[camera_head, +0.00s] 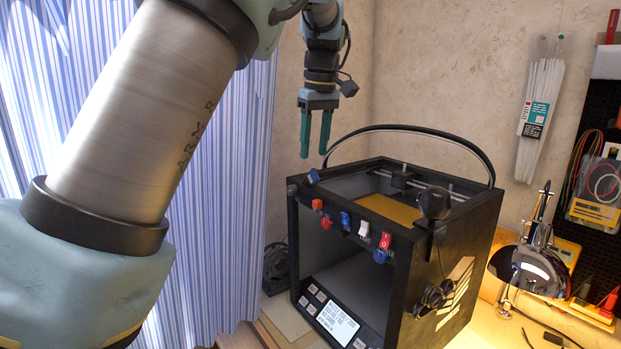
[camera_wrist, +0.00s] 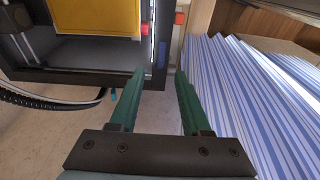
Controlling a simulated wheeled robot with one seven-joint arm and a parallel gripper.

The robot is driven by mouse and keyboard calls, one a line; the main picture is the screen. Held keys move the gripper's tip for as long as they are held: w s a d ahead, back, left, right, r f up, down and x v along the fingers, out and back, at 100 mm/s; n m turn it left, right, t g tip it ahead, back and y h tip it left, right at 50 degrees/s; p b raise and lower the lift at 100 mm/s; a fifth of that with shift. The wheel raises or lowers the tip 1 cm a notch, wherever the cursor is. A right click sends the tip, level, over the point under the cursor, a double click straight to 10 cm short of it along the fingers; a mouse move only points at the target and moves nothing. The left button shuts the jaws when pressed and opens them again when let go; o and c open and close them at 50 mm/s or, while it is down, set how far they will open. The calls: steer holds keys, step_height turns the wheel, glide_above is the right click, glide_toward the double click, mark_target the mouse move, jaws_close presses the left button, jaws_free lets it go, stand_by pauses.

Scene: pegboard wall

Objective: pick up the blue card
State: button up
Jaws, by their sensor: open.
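No card can be made out for certain. A small blue piece (camera_head: 314,176) sits at the top front left corner of the black 3D printer (camera_head: 402,290). A flat blue piece (camera_head: 346,219) is among the coloured parts along the printer's upper front bar, and a blue knob (camera_head: 380,256) is lower right of it. In the wrist view a blue piece (camera_wrist: 162,55) shows on the printer's edge, ahead of my fingers. My gripper (camera_head: 315,156) points down above the printer's front left corner, its two green fingers (camera_wrist: 158,82) apart with nothing between them.
A black cable arches over the printer, whose yellow plate (camera_head: 390,208) shows inside. Red parts (camera_head: 317,204) and a white switch (camera_head: 364,229) share its front bar. A striped curtain (camera_head: 222,150) hangs at left; a lamp (camera_head: 530,262) stands right.

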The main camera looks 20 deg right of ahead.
mark_target(311, 171)
steer(key=shift+w+a+f+p, duration=0.15)
steer(key=shift+f+p, duration=0.35)
steer(key=shift+f, duration=0.55)
steer(key=shift+w+d+f+p, duration=0.15)
steer(key=shift+f+p, duration=0.3)
steer(key=shift+f, duration=0.6)
steer(key=shift+w+a+f+p, duration=0.15)
steer(key=shift+f+p, duration=0.35)
steer(key=shift+f, duration=0.55)
jaws_close()
